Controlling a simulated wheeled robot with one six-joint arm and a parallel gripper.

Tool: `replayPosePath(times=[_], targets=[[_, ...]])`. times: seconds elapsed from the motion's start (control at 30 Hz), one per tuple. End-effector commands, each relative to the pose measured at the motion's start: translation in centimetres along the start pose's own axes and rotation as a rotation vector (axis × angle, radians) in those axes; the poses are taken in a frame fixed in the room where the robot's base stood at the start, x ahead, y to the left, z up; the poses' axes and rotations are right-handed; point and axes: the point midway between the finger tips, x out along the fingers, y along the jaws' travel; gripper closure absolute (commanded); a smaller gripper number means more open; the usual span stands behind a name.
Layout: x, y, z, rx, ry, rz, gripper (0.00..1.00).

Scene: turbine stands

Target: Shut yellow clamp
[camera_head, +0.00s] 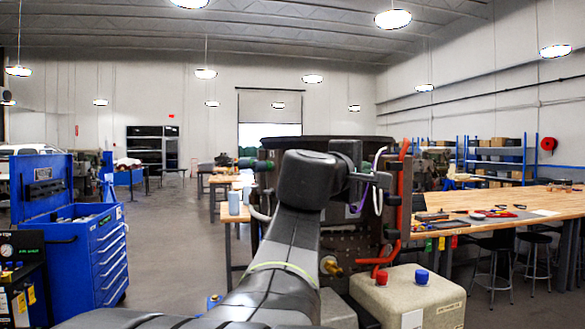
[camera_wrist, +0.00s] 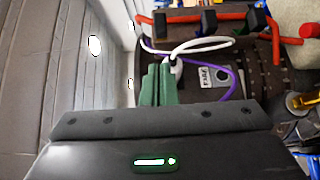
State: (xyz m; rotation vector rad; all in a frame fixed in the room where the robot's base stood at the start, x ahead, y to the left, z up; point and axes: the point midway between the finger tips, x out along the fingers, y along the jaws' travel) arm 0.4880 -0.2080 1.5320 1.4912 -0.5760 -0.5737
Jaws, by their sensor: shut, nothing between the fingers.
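My gripper (camera_wrist: 158,84) shows green fingers, together and empty, in the wrist view. The fingers are near a white loop of cable (camera_wrist: 200,45) and a purple cable (camera_wrist: 235,80) on a dark panel; contact cannot be told. A yellow, brass-like part (camera_wrist: 305,101), perhaps the yellow clamp, is at the right edge, apart from the fingers and partly cut off. In the head view a yellow part (camera_head: 331,267) sits low on the dark turbine stand (camera_head: 345,240), beside my arm. Whether the clamp is open or shut cannot be told. My arm hides much of the stand.
A red hose (camera_head: 397,215) runs down the stand's right side, held by black clips (camera_wrist: 209,22). A beige box (camera_head: 400,305) with red and blue caps stands at front right. A blue tool cabinet (camera_head: 95,250) is left, a long wooden workbench (camera_head: 520,203) right. Floor is clear at left centre.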

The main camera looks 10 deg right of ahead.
Motion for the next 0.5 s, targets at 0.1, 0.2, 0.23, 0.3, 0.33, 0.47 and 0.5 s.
replayPosePath(times=[0.1,0.2,0.23,0.3,0.33,0.47,0.5], targets=[[0.2,0.0,0.0,0.0,0.0,-0.001,1.0],[1.1,0.0,0.0,0.0,0.0,-0.003,1.0],[1.4,0.0,0.0,0.0,-0.001,-0.003,1.0],[2.5,0.0,0.0,-0.001,-0.002,-0.005,1.0],[3.1,0.0,0.0,-0.001,-0.002,-0.005,1.0],[5.5,0.0,0.1,0.0,-0.002,-0.005,1.0],[6.2,0.0,0.0,-0.001,-0.001,-0.004,1.0]])
